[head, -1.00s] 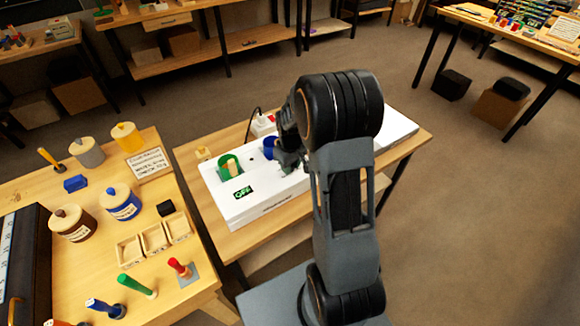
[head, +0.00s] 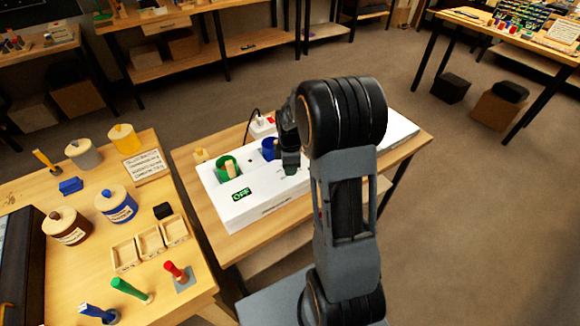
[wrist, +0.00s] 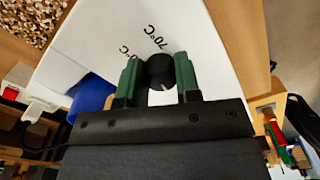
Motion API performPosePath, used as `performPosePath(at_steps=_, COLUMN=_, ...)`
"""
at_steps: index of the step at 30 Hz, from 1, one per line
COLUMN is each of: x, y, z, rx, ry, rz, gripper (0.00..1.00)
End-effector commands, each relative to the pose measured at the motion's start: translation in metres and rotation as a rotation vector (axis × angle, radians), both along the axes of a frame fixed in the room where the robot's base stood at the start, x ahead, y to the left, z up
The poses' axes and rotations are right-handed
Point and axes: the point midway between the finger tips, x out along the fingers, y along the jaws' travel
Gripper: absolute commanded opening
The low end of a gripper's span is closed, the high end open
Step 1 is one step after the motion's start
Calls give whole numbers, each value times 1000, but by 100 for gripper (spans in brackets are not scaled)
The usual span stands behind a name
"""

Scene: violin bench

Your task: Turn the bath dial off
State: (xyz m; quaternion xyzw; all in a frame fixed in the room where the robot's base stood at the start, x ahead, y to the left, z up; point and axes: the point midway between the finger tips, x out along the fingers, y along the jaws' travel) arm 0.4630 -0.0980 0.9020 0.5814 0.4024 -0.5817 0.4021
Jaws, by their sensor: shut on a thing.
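The bath is a long white box (head: 262,203) on a wooden table, with a small display (head: 242,194) of green lettering that seems to read OFF. The bath's black dial (wrist: 160,72), with a pale pointer mark, shows in the wrist view beside printed temperature marks, one reading 70°C. My gripper (wrist: 158,78) has its two green fingers on either side of the dial and is shut on it. In the head view my gripper (head: 291,166) is on the box's top, right of the blue pot, and hides the dial.
A green pot (head: 226,166) and a blue pot (head: 270,149) sit in the bath's top. A white box with a red switch (head: 263,126) stands behind. The left bench holds lidded jars (head: 117,204), small trays (head: 150,241) and colored-handled tools.

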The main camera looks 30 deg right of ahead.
Motion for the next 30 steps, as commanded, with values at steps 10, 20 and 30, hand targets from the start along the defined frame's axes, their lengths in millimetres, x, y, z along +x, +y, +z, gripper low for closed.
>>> performPosePath(at_steps=10, x=3, y=0, z=1, rx=-1, ry=-5, rz=324, gripper=7)
performPosePath(at_steps=20, x=3, y=0, z=1, rx=0, ry=-4, rz=577, gripper=7)
performPosePath(at_steps=30, x=4, y=0, z=1, rx=-1, ry=-4, rz=718, gripper=7)
